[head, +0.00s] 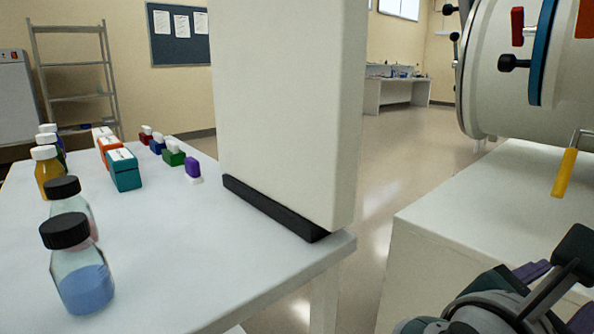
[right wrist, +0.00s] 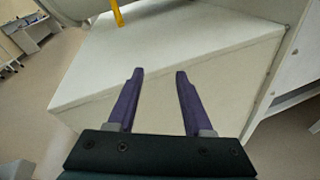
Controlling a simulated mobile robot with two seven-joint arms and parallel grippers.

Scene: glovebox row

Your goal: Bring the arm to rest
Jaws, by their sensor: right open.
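My right gripper (right wrist: 155,73) is open and empty in the right wrist view. Its two purple fingers are apart, with a pale cabinet top (right wrist: 170,50) beyond them. In the head view, my right arm shows at the lower right corner, beside the white cabinet (head: 480,215); its fingertips are not clear there. My left gripper is in neither view.
A white table (head: 170,240) on the left holds bottles (head: 80,275) and several small coloured boxes (head: 123,170). A tall white panel (head: 285,110) stands at its edge. A yellow handle (head: 564,172) hangs by the cylindrical chamber (head: 500,80). Floor shows between table and cabinet.

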